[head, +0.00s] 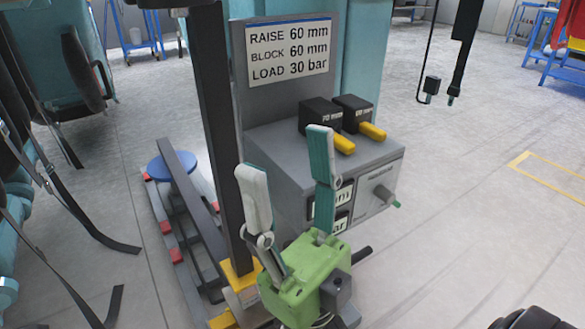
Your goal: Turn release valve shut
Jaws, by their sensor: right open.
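A grey console (270,150) stands in the middle of the head view. On the right of its front face a small grey lever with a green tip (386,195) sticks out, which looks like the release valve. My right gripper (284,150), with a green body and grey-and-teal fingers, is in front of the console, to the left of the lever and apart from it. Its fingers are spread, with nothing between them. It partly hides two readouts (343,193) ending in "m" and "ar", whose numbers I cannot read. My left gripper is not in view.
A sign (288,51) reads RAISE 60 mm, BLOCK 60 mm, LOAD 30 bar. Two black blocks with yellow handles (322,117), marked 70 mm and 60 mm, sit on the console top. A dark upright post (217,130) stands at left.

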